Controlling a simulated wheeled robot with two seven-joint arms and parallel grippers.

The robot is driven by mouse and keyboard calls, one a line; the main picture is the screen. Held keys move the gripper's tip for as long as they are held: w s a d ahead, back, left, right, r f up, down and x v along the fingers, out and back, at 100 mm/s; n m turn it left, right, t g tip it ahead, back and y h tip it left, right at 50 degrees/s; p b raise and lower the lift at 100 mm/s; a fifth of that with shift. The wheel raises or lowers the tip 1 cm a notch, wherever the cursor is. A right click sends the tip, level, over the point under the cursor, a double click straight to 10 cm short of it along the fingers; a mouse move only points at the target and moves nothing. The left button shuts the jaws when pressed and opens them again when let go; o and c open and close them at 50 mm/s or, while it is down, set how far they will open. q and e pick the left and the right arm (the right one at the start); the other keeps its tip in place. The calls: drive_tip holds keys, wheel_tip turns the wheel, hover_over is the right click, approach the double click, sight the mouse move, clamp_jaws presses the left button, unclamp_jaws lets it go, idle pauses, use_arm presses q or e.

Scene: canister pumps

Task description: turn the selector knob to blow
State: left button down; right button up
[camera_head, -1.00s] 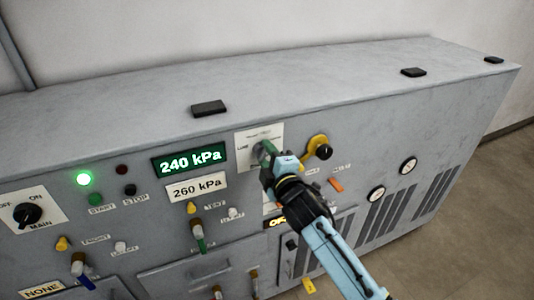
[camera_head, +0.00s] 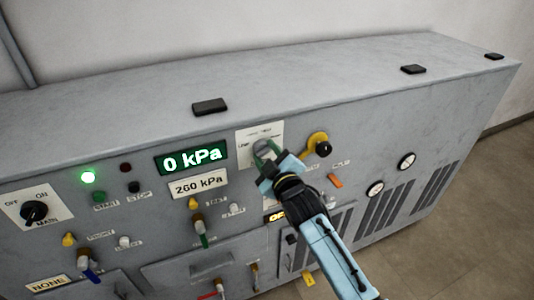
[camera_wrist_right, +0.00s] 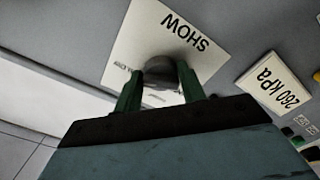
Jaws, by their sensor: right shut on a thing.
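The selector knob (camera_head: 262,147) is a grey round knob on a white label plate (camera_head: 275,130) on the panel front, right of the pressure display. My right gripper (camera_head: 267,150) has its green fingers on either side of the knob and is shut on it. In the right wrist view the dark knob (camera_wrist_right: 163,75) sits between the two green fingertips (camera_wrist_right: 160,88). The plate's small lettering is hard to read in the head view, and the knob's pointer is not clear. My left gripper is not in view.
The green display (camera_head: 191,159) reads 0 kPa, above a white 260 kPa plate (camera_head: 198,185). A green lamp (camera_head: 88,177) is lit. A yellow fitting with a black knob (camera_head: 319,145) sits close right of my gripper. Two gauges (camera_head: 407,160) are further right.

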idle(0.3)
drive_tip(key=o, duration=0.9)
drive_tip(key=v, duration=1.3)
drive_tip(key=shift+s, duration=0.2)
